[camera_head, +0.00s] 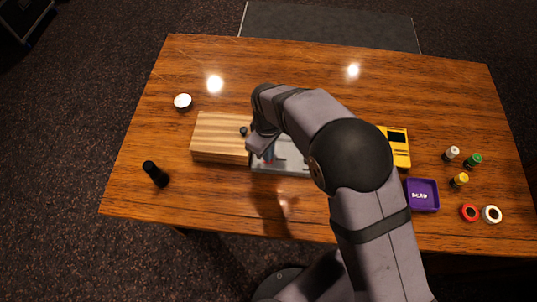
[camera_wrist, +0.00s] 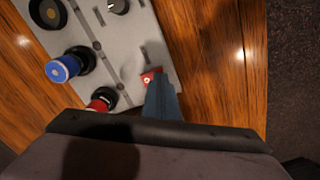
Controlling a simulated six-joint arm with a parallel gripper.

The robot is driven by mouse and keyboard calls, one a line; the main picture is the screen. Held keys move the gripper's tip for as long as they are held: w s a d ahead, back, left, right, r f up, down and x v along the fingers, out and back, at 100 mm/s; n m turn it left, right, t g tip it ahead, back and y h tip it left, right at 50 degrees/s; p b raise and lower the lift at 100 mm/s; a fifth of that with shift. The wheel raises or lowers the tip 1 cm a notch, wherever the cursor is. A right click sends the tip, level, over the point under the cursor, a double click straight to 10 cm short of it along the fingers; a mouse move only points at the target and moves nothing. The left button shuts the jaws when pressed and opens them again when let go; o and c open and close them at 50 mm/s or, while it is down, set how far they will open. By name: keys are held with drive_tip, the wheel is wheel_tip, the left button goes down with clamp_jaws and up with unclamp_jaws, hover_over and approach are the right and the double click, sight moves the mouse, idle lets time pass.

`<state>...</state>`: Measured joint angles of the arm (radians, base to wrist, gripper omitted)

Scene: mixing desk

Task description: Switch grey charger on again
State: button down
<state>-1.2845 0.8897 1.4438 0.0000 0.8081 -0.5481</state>
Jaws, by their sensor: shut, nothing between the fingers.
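A grey panel (camera_head: 283,166) sits in the middle of the desk, partly hidden by my arm. I cannot tell whether it is the grey charger. The panel fills the upper left of the wrist view (camera_wrist: 108,48), with a blue-topped knob (camera_wrist: 62,69), a red-topped knob (camera_wrist: 103,100), a black knob (camera_wrist: 47,13), a small dark knob (camera_wrist: 118,6) and slots. A small red part (camera_wrist: 150,77) with a pale centre lies at its edge. My gripper (camera_wrist: 157,80) is shut and empty, its tip right beside this red part; touching is unclear.
A wooden block (camera_head: 218,133) is left of the panel. A yellow device (camera_head: 399,150) and a purple tray (camera_head: 422,204) are to the right, with several small bottles and rings beyond. A black cylinder (camera_head: 155,174) and a white round item (camera_head: 182,101) are at left.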

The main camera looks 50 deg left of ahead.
drive_tip(key=shift+d+f+b, duration=0.1)
drive_tip(key=shift+f+b, duration=0.3)
drive_tip(key=shift+f, duration=0.2)
idle(0.3)
drive_tip(key=shift+r, duration=0.1)
drive_tip(key=shift+r+p, duration=2.5)
drive_tip(key=shift+r, duration=0.9)
